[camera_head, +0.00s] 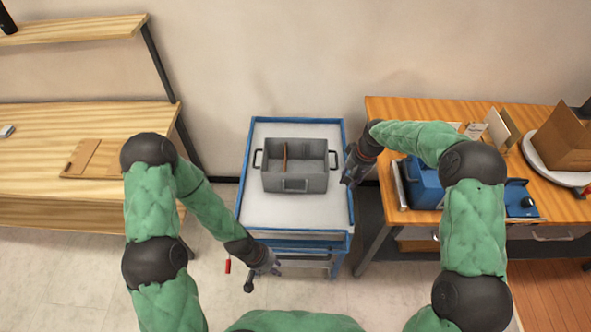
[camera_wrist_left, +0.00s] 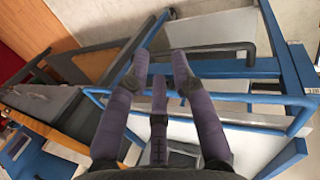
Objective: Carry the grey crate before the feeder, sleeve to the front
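The grey crate (camera_head: 312,182) stands upright on the white top of a blue-framed cart (camera_head: 262,215). It has dark handles at its left and right ends and a grey one at the front. A thin brown piece (camera_head: 285,160) stands inside it. I cannot make out a sleeve or tell which thing is the feeder. My left gripper (camera_head: 272,268) is low, at the cart's front left, apart from the crate. Its fingers (camera_wrist_left: 160,75) are spread and empty in the left wrist view. My right gripper (camera_head: 349,178) is beside the crate's right end; its fingers are too small to read.
A wooden table (camera_head: 385,108) on the right holds a blue machine (camera_head: 425,185), a cardboard box (camera_head: 562,140) on a round white stand and small cards. A wooden desk (camera_head: 60,120) with a brown clipboard (camera_head: 85,155) is on the left. Floor shows between desk and cart.

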